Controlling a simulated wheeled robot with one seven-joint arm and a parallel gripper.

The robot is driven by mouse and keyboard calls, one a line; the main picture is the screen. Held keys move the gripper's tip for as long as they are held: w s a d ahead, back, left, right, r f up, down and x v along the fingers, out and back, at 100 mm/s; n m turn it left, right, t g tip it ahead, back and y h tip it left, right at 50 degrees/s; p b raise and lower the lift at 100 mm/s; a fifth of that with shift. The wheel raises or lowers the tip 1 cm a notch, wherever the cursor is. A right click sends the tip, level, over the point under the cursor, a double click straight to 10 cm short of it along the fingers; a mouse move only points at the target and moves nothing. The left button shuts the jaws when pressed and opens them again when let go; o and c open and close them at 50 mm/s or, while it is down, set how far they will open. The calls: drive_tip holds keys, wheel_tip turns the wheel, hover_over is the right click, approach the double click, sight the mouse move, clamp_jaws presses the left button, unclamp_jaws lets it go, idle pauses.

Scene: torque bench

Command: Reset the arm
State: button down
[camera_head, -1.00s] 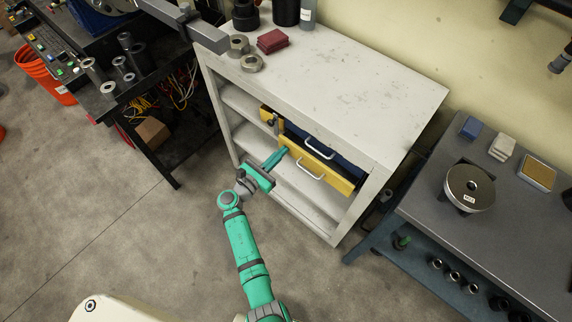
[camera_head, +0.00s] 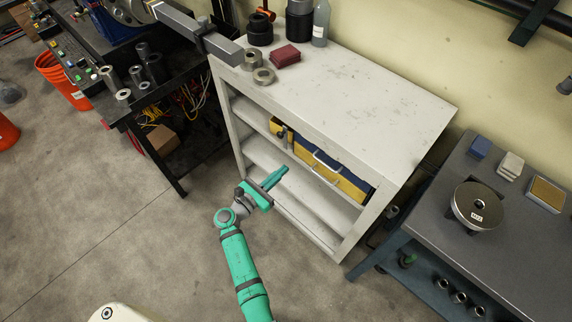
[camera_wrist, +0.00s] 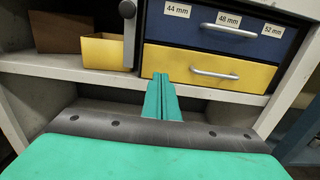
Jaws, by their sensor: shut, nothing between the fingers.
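My green arm reaches up from the bottom of the head view. My gripper (camera_head: 282,172) is shut and empty in front of the white shelf unit (camera_head: 425,110). Its closed fingers also show in the wrist view (camera_wrist: 161,95), pointing at the shelf just below a yellow drawer (camera_wrist: 212,66). The yellow drawer is closed, with a silver handle, under a blue drawer (camera_wrist: 250,42) labelled 44, 48 and 52 mm. My fingers are apart from the drawer handle.
A yellow bin (camera_wrist: 107,52) and a brown box (camera_wrist: 60,32) sit left of the drawers. A grey bench (camera_head: 500,250) with a round metal part (camera_head: 478,205) stands at right. A black bench (camera_head: 165,100) stands at left. The floor (camera_head: 110,220) at left is open.

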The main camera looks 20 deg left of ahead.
drive_tip(key=v, duration=0.6)
drive_tip(key=shift+a, duration=0.2)
drive_tip(key=shift+s, duration=0.1)
